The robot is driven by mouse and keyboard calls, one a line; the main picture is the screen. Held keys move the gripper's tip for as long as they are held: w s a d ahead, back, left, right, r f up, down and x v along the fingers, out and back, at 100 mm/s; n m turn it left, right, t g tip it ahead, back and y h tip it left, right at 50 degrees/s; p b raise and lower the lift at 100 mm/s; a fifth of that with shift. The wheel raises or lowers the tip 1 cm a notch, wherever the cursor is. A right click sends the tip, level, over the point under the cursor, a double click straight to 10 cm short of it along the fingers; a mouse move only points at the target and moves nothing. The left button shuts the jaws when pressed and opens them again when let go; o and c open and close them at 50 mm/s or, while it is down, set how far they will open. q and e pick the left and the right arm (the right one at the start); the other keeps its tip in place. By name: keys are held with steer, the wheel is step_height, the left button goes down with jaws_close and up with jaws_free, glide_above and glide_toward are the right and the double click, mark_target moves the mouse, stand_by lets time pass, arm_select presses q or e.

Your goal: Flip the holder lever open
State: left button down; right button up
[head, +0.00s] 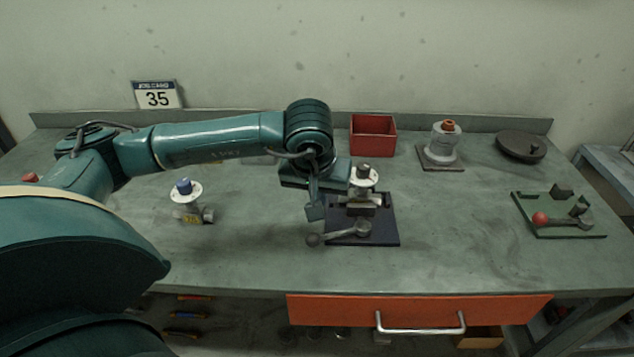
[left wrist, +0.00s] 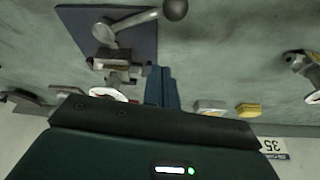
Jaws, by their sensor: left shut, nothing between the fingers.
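The holder (head: 385,235) is a dark blue plate with a clamp near the middle of the bench; it also shows in the left wrist view (left wrist: 142,45). Its grey lever (head: 342,233) lies low along the plate's front, its ball knob sticking out past the left edge. The lever and knob also show in the left wrist view (left wrist: 135,19). A valve with a white round flange (head: 364,177) stands in the holder. My left gripper (head: 316,212) is shut and empty, just left of the holder and behind the knob, apart from the lever. My right gripper is not in view.
Another valve (head: 190,205) lies on the left. A red bin (head: 373,136), a part on a grey base (head: 441,150) and a dark round dish (head: 520,147) stand at the back. A green holder with a red-knobbed lever (head: 557,222) is on the right. The front bench is clear.

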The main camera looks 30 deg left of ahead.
mark_target(339, 232)
arm_select(q)
steer(key=x, duration=0.3)
steer(key=shift+w+f, duration=0.1)
steer(key=shift+f, duration=0.3)
steer(key=shift+s+d+f+p, duration=0.1)
steer(key=shift+s+d+p, duration=0.1)
steer(key=shift+s+p, duration=0.3)
steer(key=shift+s+d+p, duration=0.2)
steer(key=shift+s+p, duration=0.05)
steer(key=shift+s, duration=0.45)
steer(key=shift+s+d, duration=0.15)
steer(key=shift+s, duration=0.25)
steer(key=shift+s+d+f, duration=0.1)
steer(key=shift+s+f, duration=0.1)
steer(key=shift+s, duration=0.05)
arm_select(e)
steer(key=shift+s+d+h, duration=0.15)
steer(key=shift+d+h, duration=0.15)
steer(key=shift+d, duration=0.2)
